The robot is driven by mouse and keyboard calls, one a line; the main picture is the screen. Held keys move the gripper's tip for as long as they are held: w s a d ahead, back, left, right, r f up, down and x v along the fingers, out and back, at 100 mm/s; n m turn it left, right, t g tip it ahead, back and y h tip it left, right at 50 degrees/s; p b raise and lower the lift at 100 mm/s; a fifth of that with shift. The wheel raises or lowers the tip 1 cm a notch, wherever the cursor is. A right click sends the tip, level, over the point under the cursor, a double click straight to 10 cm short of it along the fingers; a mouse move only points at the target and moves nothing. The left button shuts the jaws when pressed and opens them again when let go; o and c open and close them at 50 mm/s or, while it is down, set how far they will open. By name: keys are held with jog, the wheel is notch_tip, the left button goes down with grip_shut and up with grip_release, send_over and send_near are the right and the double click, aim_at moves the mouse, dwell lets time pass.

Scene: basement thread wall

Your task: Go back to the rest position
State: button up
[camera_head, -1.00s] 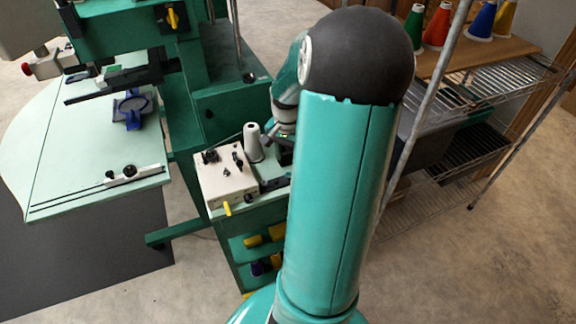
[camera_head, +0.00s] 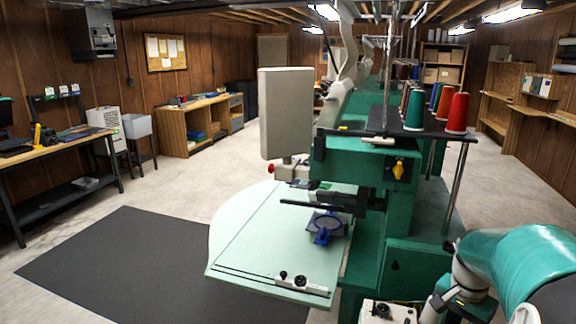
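My teal arm comes in at the lower right of the head view and bends down toward the machine's side shelf. My gripper (camera_head: 449,301) is small and partly hidden at the arm's end, low in the picture. Its fingers cannot be made out, so I cannot tell if it is open or holds anything. It is close to a pale control box (camera_head: 388,313) with dark knobs, cut off by the bottom edge. A whitish shape beside the box is partly visible; I cannot tell whether it is a thread cone.
A green embroidery machine (camera_head: 372,165) with a pale table (camera_head: 265,235) and a blue hoop (camera_head: 325,227) fills the middle. Thread cones, including a red one (camera_head: 458,113), stand on its top. A dark mat (camera_head: 120,265) lies on open floor at left. A workbench (camera_head: 60,145) stands farther left.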

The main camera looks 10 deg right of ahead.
jog(key=w+a+r+n+t+h, duration=0.1)
jog(key=a+r+n, duration=0.2)
jog(key=a, duration=0.5)
jog(key=a+r+n+t, duration=0.1)
jog(key=a+r+n, duration=0.25)
jog(key=a, duration=0.55)
jog(key=s+a+r+n+t+y, duration=0.1)
jog(key=s+a+n, duration=0.2)
jog(key=a, duration=0.3)
jog(key=s+a+r+n+t, duration=0.2)
jog(key=s+a+n, duration=0.1)
jog(key=a, duration=0.4)
jog(key=shift+n+t+y, duration=0.3)
jog(key=shift+n+y, duration=0.1)
jog(key=shift+n, duration=0.05)
